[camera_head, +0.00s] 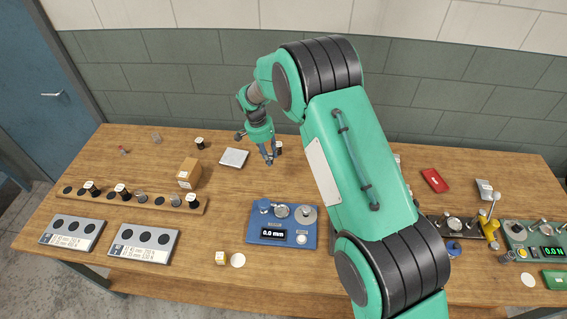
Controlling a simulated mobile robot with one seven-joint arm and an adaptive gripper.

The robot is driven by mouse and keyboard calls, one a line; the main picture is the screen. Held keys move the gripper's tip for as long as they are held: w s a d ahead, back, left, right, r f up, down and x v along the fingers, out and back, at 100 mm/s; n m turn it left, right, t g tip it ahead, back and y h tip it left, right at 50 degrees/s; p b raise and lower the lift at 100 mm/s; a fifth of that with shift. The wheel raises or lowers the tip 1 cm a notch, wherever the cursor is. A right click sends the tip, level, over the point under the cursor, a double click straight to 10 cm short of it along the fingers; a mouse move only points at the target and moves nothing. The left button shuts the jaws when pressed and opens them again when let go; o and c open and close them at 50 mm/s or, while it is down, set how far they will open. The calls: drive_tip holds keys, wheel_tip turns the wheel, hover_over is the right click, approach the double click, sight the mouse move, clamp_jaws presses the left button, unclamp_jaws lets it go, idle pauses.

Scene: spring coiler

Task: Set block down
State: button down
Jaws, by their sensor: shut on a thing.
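My gripper (269,160) hangs from the green arm over the back middle of the table, pointing down. Its fingers are closed on a small grey block, which is hard to make out between the fingertips at this size. The fingertips are in front and to the right of a flat light-grey plate (234,158). I cannot tell whether the held block touches the table.
A cardboard box (189,174), a wooden rack (150,200) and two grey trays (143,262) lie left. My arm hides part of the table.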

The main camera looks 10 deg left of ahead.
drive_tip(key=s+d+f, duration=0.1)
drive_tip(key=s+d, duration=0.4)
drive_tip(key=d, duration=0.2)
drive_tip(key=s+d+f+p, duration=0.1)
drive_tip(key=s+d+f, duration=0.1)
drive_tip(key=s+d, duration=0.3)
drive_tip(key=s+d+f, duration=0.1)
drive_tip(key=s+d, duration=0.5)
drive_tip(key=d, duration=0.3)
drive_tip(key=shift+d+f+p, duration=0.2)
drive_tip(key=shift+f+p, duration=0.15)
drive_tip(key=shift+w, duration=0.1)
drive_tip(key=p, duration=0.1)
hover_over(312, 180)
drive_tip(key=shift+a+f, duration=0.4)
drive_tip(key=shift+f, duration=0.35)
drive_tip(key=shift+f, duration=1.75)
